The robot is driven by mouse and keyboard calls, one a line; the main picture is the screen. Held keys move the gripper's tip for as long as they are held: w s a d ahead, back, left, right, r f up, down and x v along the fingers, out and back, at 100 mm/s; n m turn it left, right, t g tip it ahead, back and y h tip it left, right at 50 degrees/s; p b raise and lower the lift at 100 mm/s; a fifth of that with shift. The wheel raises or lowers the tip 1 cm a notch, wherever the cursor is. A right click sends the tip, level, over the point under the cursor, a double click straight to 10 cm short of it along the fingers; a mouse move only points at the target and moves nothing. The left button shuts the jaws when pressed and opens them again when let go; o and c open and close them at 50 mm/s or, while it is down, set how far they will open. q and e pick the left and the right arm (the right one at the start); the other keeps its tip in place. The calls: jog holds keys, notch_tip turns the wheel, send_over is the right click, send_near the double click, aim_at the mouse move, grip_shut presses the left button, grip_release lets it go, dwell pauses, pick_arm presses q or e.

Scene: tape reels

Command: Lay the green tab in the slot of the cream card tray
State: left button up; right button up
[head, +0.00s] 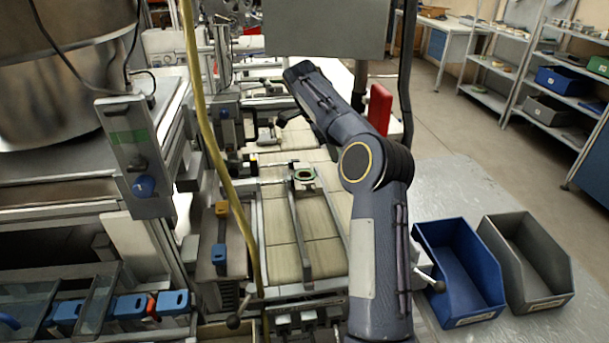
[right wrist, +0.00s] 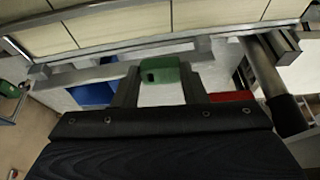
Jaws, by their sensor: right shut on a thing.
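The green tab (right wrist: 160,70) is a small block with a dark mark on its face. In the right wrist view it sits between the two dark fingertips of my right gripper (right wrist: 160,82), which is shut on it. In the head view my right arm reaches up and bends left, and the gripper (head: 287,116) is small and dark above the pale belt. The tab cannot be made out there. I cannot single out the cream card tray or its slot for certain in either view. My left gripper is not in view.
A yellow hose (head: 215,150) hangs at left. A blue bin (head: 460,270) and a grey bin (head: 527,262) stand right. A red block (head: 380,108) is behind my arm.

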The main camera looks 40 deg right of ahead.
jog(key=w+a+f, duration=0.1)
jog(key=f, duration=0.2)
jog(key=w+a+f+p, duration=0.1)
jog(key=w+a+f, duration=0.1)
jog(key=f, duration=0.1)
jog(key=w+a+f+p, duration=0.1)
jog(key=a+f, duration=0.1)
jog(key=f, duration=0.1)
jog(key=shift+w+f, duration=0.25)
jog(key=shift+w, duration=0.1)
jog(key=shift+d+f, duration=0.1)
jog(key=shift+f, duration=0.1)
jog(key=shift+f+b, duration=0.55)
jog(key=o, duration=1)
